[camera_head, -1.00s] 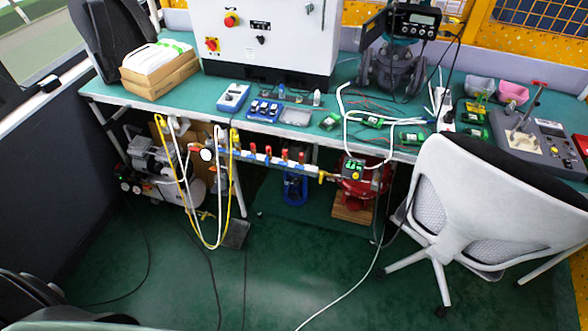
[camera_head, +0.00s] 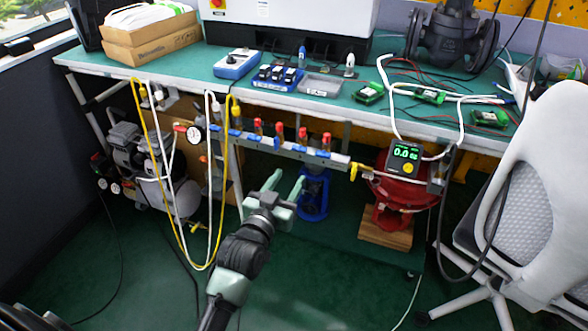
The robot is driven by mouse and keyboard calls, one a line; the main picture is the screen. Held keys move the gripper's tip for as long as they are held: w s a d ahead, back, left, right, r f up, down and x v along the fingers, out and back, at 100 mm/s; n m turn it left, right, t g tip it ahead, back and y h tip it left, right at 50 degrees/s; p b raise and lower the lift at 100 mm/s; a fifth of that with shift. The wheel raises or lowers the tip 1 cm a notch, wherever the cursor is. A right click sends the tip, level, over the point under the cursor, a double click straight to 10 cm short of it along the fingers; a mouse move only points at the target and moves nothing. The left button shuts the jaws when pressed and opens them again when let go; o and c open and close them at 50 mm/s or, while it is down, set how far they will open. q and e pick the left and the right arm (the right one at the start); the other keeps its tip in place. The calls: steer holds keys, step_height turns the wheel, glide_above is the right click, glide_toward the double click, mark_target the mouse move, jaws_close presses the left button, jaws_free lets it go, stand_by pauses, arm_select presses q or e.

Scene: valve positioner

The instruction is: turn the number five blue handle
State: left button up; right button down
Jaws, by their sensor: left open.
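A silver pipe manifold (camera_head: 336,157) runs under the front edge of the workbench. No numbers are readable, so I cannot tell which blue handle is number five. My left gripper (camera_head: 286,181) is open and empty. It appears below the manifold in the picture, apart from it, with its fingers pointing up toward it. My right gripper is out of view.
Yellow and white hoses (camera_head: 158,182) hang at the manifold's left, near a pressure gauge (camera_head: 194,135). A red device with a green display (camera_head: 404,160) is at its right. A blue device (camera_head: 313,195) stands behind the gripper. A white chair (camera_head: 535,170) blocks the right side.

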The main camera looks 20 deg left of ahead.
mark_target(298, 150)
arm_select(q)
steer(key=shift+t, duration=0.4)
steer(key=w, duration=0.2)
steer(key=w+r+b, duration=0.1)
steer(key=w, duration=0.2)
steer(key=w+r+b, duration=0.1)
steer(key=w, duration=0.2)
steer(key=shift+a+r, duration=0.1)
steer(key=shift+a, duration=0.1)
steer(key=shift+c, duration=0.3)
jaws_close()
